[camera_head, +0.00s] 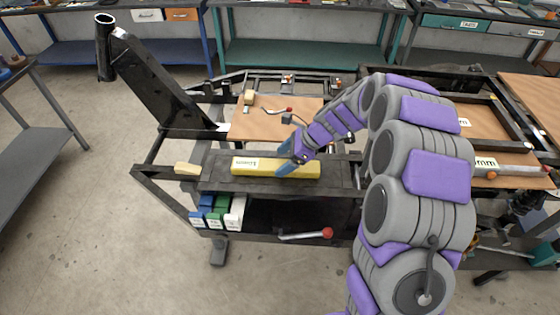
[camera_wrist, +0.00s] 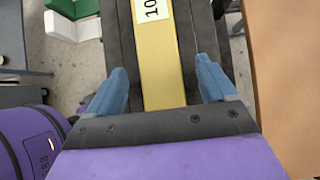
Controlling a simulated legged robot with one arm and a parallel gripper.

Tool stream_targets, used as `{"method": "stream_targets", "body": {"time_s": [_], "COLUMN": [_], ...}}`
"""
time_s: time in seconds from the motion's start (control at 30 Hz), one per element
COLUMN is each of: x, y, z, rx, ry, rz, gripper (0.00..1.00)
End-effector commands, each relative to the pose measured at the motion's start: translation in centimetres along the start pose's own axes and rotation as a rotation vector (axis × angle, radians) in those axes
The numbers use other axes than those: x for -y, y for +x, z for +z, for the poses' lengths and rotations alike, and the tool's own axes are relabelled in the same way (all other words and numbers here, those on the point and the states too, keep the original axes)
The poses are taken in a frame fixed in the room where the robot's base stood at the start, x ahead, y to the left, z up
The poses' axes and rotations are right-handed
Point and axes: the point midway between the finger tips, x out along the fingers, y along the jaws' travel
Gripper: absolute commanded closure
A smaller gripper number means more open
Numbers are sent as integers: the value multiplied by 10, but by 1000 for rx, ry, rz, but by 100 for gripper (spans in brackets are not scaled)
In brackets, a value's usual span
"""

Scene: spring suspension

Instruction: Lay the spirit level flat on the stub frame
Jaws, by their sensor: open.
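A yellow bar with a white label, which looks like the spirit level (camera_head: 276,168), lies flat along a dark steel beam (camera_head: 335,175) at the front of the black frame. My gripper (camera_head: 290,168) reaches down over the right half of the bar. In the wrist view the bar (camera_wrist: 160,65) runs lengthwise between my gripper's two blue fingers (camera_wrist: 158,90), which are spread open with gaps on both sides. I cannot tell how far down the fingertips reach beside the bar. The bar's near end is hidden by my gripper's body.
A brown board (camera_head: 265,118) behind the beam carries several small tools. Blue, green and white boxes (camera_head: 218,210) sit below left. A tall black post (camera_head: 150,80) rises at left. Open concrete floor lies in front.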

Motion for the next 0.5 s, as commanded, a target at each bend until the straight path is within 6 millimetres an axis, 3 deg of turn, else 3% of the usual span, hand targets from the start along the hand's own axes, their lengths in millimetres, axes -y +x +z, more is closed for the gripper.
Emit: {"method": "stream_targets", "body": {"time_s": [0.3, 0.5], "x": [0, 0], "y": [-68, -93], "z": [1, 0], "rx": [1, 0], "ry": [1, 2], "rz": [-2, -2], "gripper": [15, 15]}}
